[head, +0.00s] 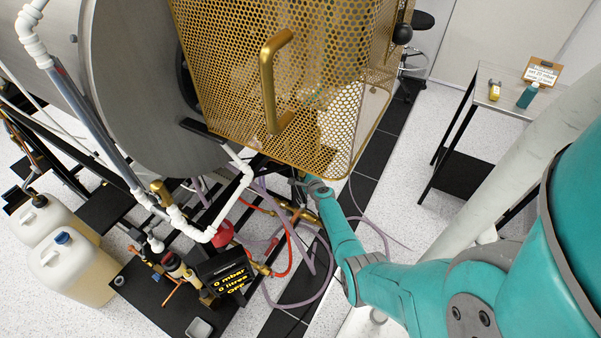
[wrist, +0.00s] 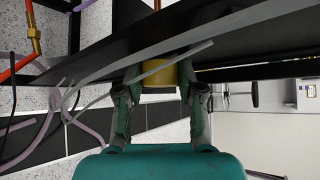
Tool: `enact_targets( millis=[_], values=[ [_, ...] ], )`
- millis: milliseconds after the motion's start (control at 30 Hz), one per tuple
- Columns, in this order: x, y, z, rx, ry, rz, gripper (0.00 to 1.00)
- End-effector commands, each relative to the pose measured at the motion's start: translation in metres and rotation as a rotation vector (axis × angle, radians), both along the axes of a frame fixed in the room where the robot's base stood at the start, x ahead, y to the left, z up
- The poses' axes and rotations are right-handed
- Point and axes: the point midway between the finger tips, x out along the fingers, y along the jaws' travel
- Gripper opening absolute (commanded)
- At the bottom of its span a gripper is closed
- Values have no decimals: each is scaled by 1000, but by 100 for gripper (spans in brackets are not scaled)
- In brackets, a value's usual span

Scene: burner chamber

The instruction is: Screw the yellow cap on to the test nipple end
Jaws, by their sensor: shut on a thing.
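My gripper (wrist: 161,95) shows in the wrist view with its two fingers on either side of the yellow cap (wrist: 159,80), shut on it. A grey strip or tube crosses in front of the cap. A thin brass-coloured pipe (wrist: 157,5) shows above the cap, beyond a dark beam; I cannot tell if it is the test nipple. In the head view my teal arm reaches in under the perforated brass cage, and the gripper (head: 302,182) is mostly hidden there. The cap and the nipple end cannot be made out in that view.
The brass cage (head: 300,80) with its handle hangs over the gripper. A dark beam (wrist: 110,58) runs close to the fingers. Purple hoses (head: 316,262) and a red hose lie below. A side table (head: 508,104) with small items stands at right.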

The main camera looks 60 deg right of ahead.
Motion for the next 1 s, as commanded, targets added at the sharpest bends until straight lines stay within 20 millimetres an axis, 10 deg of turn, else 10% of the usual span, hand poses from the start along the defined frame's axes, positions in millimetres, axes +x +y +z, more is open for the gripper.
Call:
enact_targets(
  millis=[133, 1000],
  values=[
    [0, -1, 1, -1, -1, 0, 67],
    [-24, 16, 13, -3, -1, -2, 67]
  ],
)
